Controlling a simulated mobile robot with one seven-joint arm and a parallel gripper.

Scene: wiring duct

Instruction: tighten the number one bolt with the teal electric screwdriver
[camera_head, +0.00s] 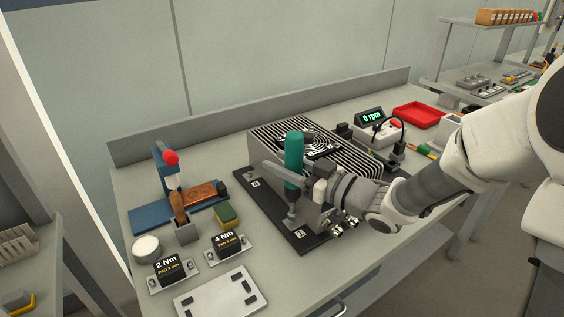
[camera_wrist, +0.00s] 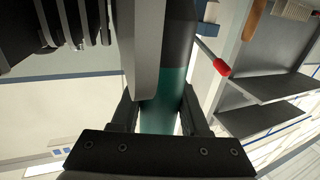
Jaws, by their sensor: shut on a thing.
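The teal electric screwdriver (camera_head: 294,152) stands about upright in my gripper (camera_head: 293,182). My gripper is shut on its body. In the wrist view, the teal body (camera_wrist: 167,98) sits between the two fingers (camera_wrist: 162,112). The screwdriver's grey lower end (camera_head: 291,212) points down over the front part of the black base plate (camera_head: 270,208). A small label (camera_head: 299,233) lies on the plate just below it, and another label (camera_head: 254,183) lies farther left; their numbers are too small to read. The bolt under the tip is not clear, so contact cannot be told.
The finned housing (camera_head: 345,155) stands right behind the screwdriver. A 0 rpm display (camera_head: 372,115) and red tray (camera_head: 415,115) are behind. A grey plate (camera_head: 218,293) lies in front.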

